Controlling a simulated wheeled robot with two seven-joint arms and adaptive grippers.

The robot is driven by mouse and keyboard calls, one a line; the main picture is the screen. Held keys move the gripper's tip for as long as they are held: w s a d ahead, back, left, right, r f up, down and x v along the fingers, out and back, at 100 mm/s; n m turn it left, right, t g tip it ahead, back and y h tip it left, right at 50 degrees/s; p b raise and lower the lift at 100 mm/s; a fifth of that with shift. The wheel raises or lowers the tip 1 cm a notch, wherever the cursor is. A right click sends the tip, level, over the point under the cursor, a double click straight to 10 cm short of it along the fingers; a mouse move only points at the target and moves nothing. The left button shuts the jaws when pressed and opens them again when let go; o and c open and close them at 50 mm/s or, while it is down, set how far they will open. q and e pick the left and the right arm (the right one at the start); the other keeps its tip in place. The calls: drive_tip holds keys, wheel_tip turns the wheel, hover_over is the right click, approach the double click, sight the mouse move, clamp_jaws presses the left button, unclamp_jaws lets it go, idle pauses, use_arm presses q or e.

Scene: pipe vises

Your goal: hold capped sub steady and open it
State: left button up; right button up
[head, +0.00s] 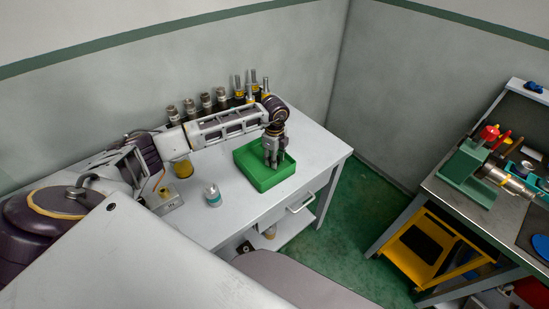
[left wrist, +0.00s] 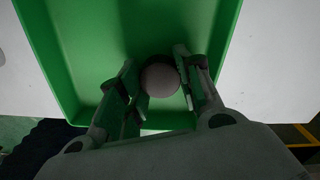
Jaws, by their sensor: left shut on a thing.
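My left gripper (head: 273,161) reaches down into a green tray (head: 245,172) on the white table. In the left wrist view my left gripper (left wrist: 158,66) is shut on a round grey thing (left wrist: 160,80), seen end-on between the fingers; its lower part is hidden. A silver cylinder (head: 516,185) lies level at a green vise (head: 467,172) on the right-hand bench; it may be the capped sub, but I cannot tell whether a cap is on it. My right gripper is not in view.
Several dark and silver cylinders (head: 205,103) stand along the table's back edge. A small grey-lidded jar (head: 212,194) stands left of the tray. A yellow container (head: 182,168) is behind it. Green floor separates table and bench.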

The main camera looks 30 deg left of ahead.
use_arm(q)
drive_tip(key=shift+f, duration=0.1)
drive_tip(key=o, duration=0.8)
drive_tip(key=shift+o, duration=0.2)
drive_tip(key=shift+r, duration=0.25)
wheel_tip(320, 180, up, 12)
drive_tip(key=b, duration=0.2)
drive_tip(key=shift+f, duration=0.1)
idle(0.5)
